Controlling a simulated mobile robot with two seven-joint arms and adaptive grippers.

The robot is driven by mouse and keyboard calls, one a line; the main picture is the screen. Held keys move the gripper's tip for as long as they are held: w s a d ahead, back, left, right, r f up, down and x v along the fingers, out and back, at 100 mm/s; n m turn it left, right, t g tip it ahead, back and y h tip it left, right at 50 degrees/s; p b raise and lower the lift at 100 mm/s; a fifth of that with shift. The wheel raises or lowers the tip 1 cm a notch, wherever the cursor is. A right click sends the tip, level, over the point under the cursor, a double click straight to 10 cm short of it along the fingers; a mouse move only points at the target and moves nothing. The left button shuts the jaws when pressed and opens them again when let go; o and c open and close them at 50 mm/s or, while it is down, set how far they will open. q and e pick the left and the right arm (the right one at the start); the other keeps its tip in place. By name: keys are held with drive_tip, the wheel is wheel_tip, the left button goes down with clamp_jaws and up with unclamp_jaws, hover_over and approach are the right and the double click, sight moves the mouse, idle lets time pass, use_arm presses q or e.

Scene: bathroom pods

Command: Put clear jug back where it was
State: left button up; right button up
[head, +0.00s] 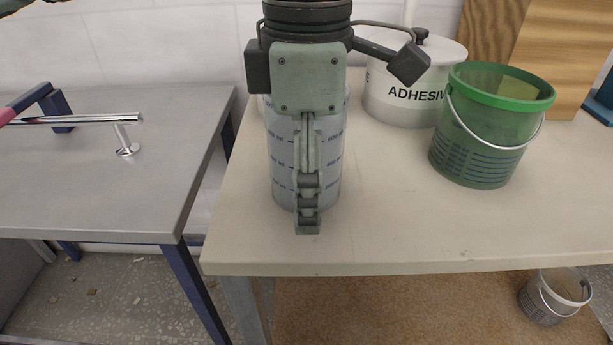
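The clear jug (281,165), with dark measuring marks, is at the left end of the cream table, upright. My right gripper (308,228) points straight down in front of it. One finger line covers the jug's middle, its tip showing lower than the jug's base. The body of the gripper hides the jug's rim. Any finger behind the jug is hidden, so I cannot tell whether the gripper is closed on it, nor whether the base touches the tabletop. A small grey-green part at the top left corner seems to be my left gripper (12,5); its fingertips are out of view.
A white adhesive tub (400,100) stands behind and right of the jug. A green bucket (480,150) is farther right, before a wooden board (540,50). A grey bench (100,180) with a metal rail (90,119) is left, across a gap. The table front (420,220) is clear.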

use_arm(q)
drive_tip(key=shift+r, duration=0.1)
drive_tip(key=shift+r+p, duration=0.2)
drive_tip(key=shift+p, duration=0.2)
wheel_tip(320, 180, up, 12)
drive_tip(key=shift+f, duration=0.1)
